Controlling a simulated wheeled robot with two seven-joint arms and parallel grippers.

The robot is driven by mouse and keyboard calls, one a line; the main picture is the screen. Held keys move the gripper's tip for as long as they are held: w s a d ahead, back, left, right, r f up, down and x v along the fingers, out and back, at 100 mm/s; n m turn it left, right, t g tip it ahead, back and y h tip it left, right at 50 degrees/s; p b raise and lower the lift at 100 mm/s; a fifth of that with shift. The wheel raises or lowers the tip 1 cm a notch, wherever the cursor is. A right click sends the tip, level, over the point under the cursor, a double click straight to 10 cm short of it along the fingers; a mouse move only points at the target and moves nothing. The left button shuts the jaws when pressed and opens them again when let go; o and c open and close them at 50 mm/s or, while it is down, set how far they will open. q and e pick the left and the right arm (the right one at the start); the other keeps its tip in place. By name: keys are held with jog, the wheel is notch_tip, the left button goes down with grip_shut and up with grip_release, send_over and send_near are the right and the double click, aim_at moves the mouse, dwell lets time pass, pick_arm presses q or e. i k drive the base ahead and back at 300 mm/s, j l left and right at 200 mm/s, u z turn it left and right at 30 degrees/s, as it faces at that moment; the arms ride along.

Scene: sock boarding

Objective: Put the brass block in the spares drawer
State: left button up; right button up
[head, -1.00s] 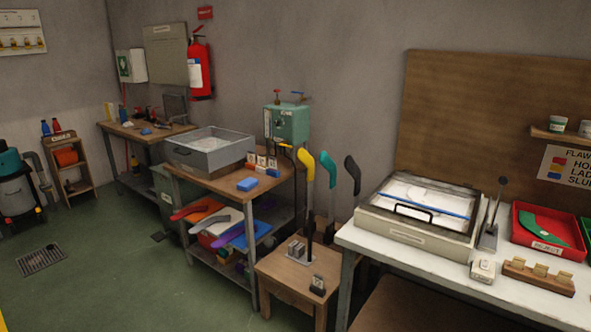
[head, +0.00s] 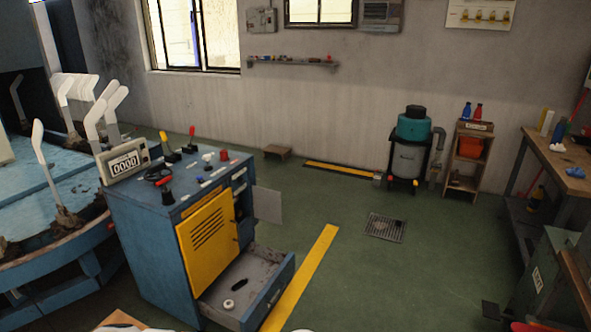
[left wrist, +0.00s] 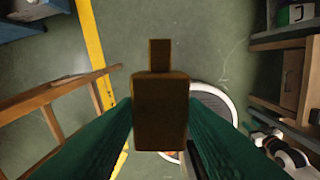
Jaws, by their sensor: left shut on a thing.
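My left gripper (left wrist: 160,112) is shut on the brass block (left wrist: 160,95), a brown-gold block with a narrower stub at its far end. Its green fingers press the block from both sides, above the floor. Neither gripper shows in the head view. In the head view, a blue cabinet (head: 150,240) has its bottom drawer (head: 281,290) pulled out. I cannot read a label on it. In the drawer lie a white ring-shaped piece (head: 228,304) and a dark oblong shape (head: 239,286). The block is well clear of any drawer.
The cabinet has a yellow door (head: 207,240) and tools on top. A round blue machine (head: 50,235) with upright white forms stands at left. A yellow floor stripe (head: 300,278) runs beside the drawer. Green floor is free around the drain grate (head: 386,228).

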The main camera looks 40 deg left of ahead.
aim_at(260, 270)
jog(key=i+j+u, duration=0.1)
jog(key=i+u, duration=0.2)
jog(key=i, duration=0.25)
jog(key=i+u, duration=0.25)
jog(key=i, duration=0.3)
jog(key=i+l+u, duration=0.1)
jog(key=i+u, duration=0.2)
jog(key=i, duration=0.2)
jog(key=i+l+u, duration=0.3)
jog(key=i, duration=0.25)
jog(key=i+u, duration=0.3)
jog(key=i, duration=0.25)
jog(key=i+u, duration=0.25)
jog(key=i, duration=0.35)
